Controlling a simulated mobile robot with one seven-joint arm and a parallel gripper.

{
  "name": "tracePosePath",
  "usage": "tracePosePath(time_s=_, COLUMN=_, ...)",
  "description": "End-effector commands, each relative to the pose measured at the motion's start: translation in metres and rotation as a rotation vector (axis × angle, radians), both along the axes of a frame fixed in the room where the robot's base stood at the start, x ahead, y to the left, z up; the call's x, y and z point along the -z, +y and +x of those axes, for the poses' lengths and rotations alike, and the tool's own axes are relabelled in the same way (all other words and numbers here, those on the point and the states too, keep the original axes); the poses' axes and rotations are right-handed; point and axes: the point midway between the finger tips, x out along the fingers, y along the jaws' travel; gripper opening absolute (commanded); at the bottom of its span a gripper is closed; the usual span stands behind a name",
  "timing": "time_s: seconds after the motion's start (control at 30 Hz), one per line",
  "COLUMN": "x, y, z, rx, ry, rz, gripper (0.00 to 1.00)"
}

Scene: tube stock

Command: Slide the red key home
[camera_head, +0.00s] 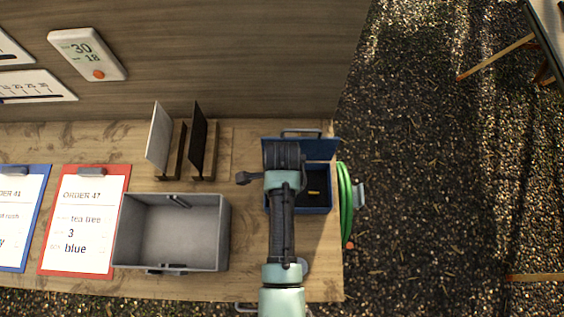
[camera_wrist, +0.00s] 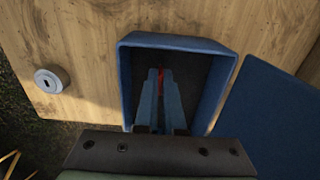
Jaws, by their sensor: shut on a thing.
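The red key (camera_wrist: 161,75) shows as a thin red sliver between the fingertips of my gripper (camera_wrist: 160,80) in the wrist view. My gripper is shut on it, inside the open blue box (camera_wrist: 180,41) with a dark floor. Most of the key is hidden by the fingers. A round grey lock (camera_wrist: 51,80) with a dark slot sits on the wooden top to the left of the box, apart from the gripper. In the head view the lock (camera_head: 304,267) is partly beside my arm, in front of the blue box (camera_head: 327,211); my arm hides the fingers.
The box's blue lid (camera_head: 320,149) stands open behind it. A yellow piece (camera_head: 314,193) lies in the box. A green coil (camera_head: 345,205) hangs at the table's right edge. A grey bin (camera_head: 222,235) and upright panels (camera_head: 198,140) stand to the left.

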Motion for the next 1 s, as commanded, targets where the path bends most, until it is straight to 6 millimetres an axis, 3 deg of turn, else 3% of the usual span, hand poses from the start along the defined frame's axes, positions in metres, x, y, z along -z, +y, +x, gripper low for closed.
tracePosePath(time_s=0.77, x=0.011, y=0.0, z=0.0, rx=0.0, ry=0.0, rz=0.0, gripper=0.0)
tracePosePath(time_s=0.8, x=0.011, y=0.0, z=0.0, rx=0.0, ry=0.0, rz=0.0, gripper=0.13)
tracePosePath(time_s=0.9, x=0.011, y=0.0, z=0.0, rx=0.0, ry=0.0, rz=0.0, gripper=0.31)
tracePosePath(time_s=0.97, x=0.011, y=0.0, z=0.0, rx=0.0, ry=0.0, rz=0.0, gripper=0.41)
tracePosePath(time_s=1.0, x=0.011, y=0.0, z=0.0, rx=0.0, ry=0.0, rz=0.0, gripper=0.41)
